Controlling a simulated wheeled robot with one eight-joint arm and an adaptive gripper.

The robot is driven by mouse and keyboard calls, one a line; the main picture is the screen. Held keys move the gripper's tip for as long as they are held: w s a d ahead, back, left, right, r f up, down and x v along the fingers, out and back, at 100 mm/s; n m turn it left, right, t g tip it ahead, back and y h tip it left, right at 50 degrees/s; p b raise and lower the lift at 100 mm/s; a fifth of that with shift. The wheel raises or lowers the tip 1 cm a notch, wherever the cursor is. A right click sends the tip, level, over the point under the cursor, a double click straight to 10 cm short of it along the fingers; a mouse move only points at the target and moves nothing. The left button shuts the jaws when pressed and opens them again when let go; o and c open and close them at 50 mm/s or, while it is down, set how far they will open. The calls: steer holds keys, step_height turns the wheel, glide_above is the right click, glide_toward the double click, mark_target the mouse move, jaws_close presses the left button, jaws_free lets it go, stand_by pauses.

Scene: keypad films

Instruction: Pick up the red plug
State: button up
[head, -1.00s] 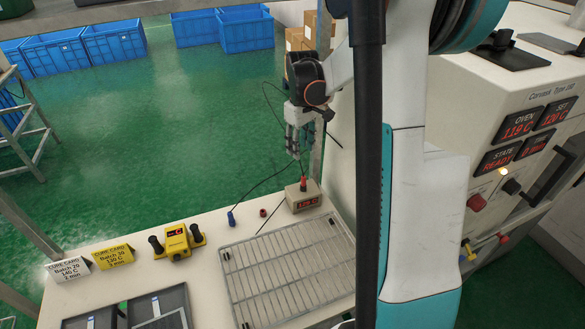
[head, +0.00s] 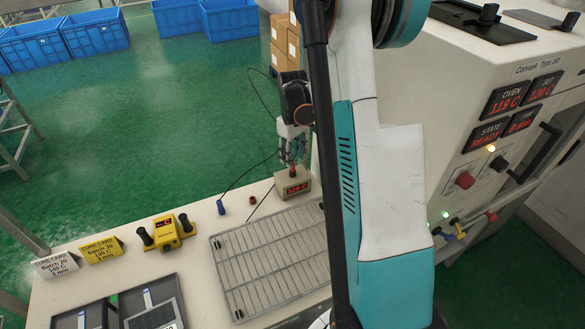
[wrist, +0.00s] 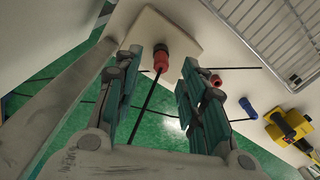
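The red plug (head: 293,172) stands on top of a small beige box with a red display (head: 297,188), near the far edge of the table. In the wrist view the red plug (wrist: 161,54) shows between my fingers, with a dark cable running from it toward the camera. My gripper (head: 292,158) is just above the plug in the head view. In the wrist view my gripper (wrist: 162,66) is open, with one finger on each side of the plug and gaps between. The box's display is hidden in the wrist view.
A blue plug (head: 221,207) and a small red cap-like piece (head: 252,200) lie left of the box. A wire rack (head: 270,255) lies in front. A yellow device (head: 167,232) stands left. The oven (head: 480,110) is on the right.

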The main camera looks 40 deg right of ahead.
step_height(320, 180, down, 4)
steer(key=shift+f+b, duration=0.15)
steer(key=shift+b, duration=0.3)
jaws_close()
step_height(320, 180, up, 10)
steer(key=shift+r+p, duration=0.1)
steer(key=shift+p, duration=0.9)
steer(key=w+a+b, duration=0.1)
steer(key=w+a, duration=0.2)
steer(key=a, duration=1.1)
steer(key=shift+w+a, duration=0.3)
steer(key=shift+a, duration=0.05)
